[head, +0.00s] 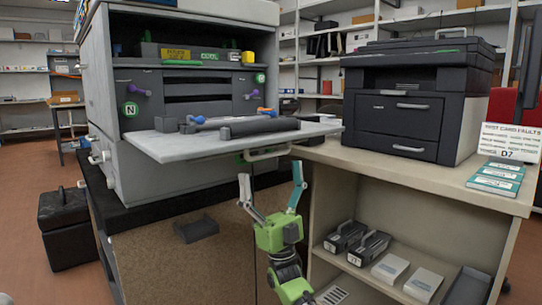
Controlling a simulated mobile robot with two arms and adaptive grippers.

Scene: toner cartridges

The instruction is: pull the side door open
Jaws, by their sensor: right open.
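A large grey machine (160,165) stands at left on a dark-topped base. A grey door panel (190,145) folds out flat from its front like a shelf, exposing the inside. A pale bar handle (265,154) sits on its near edge. White handles (97,156) also show on the machine's left face; I cannot tell which panel is the side door. My right gripper (270,176) points up, fingers spread wide and empty. It appears just below the bar handle, with no clear contact. My left gripper is out of view.
A dark toner roller (258,127) and small blue-ended parts lie on the folded-out panel. A black printer (405,100) stands on the beige counter (345,158) at right. Cartridges (362,248) and pale boxes lie on the shelf below. A black box (65,230) stands on the floor at left.

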